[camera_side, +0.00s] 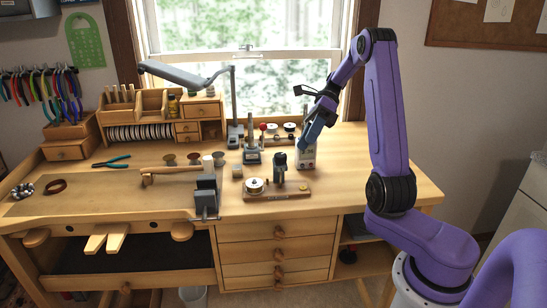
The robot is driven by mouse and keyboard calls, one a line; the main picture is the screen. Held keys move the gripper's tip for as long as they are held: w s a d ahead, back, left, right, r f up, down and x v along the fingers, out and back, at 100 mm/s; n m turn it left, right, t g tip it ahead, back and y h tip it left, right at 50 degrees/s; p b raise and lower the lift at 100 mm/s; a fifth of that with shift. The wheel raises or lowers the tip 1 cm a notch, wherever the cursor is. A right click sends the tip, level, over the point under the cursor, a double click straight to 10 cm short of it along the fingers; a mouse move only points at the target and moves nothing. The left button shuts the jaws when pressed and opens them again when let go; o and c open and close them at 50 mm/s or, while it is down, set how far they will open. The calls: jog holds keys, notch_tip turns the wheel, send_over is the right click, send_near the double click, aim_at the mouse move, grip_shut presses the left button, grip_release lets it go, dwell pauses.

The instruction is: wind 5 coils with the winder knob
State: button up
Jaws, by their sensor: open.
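A small wooden board (285,195) lies near the front right of the bench top. It carries a round silvery spool (254,185) on its left, a dark upright post (280,172) in its middle and a small yellowish round piece (304,187) at its right end. It looks like the winder; I cannot tell which part is its knob. My gripper (304,146) points down above and behind the board's right half, in front of a pale device (307,158). It looks apart from the board. It is open, and I see nothing held. Wound coils are too small to make out.
A grey stand with a red ball (263,127) is behind the board. A vise (206,190) stands to its left at the bench's front edge. A lamp (186,74) reaches over the back. The bench top (375,165) is bare to the right.

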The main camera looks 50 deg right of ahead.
aim_at(280, 158)
jog(key=s+d+f+n+t+y, duration=0.3)
jog(key=d+f+n+t+y, duration=0.15)
jog(key=d+t, duration=0.4)
jog(key=w+a, duration=0.4)
jog(key=a, duration=0.4)
jog(key=w+a+t, duration=0.1)
jog(key=w+a, duration=0.3)
jog(key=a, duration=0.5)
jog(key=shift+w+m, duration=0.25)
jog(key=shift+m, duration=0.1)
jog(key=shift+t, duration=0.25)
jog(key=c, duration=1)
jog(key=shift+o, duration=0.2)
jog(key=shift+r+m+t+h, duration=0.1)
jog(key=shift+m+t+h, duration=0.2)
jog(key=shift+t, duration=0.1)
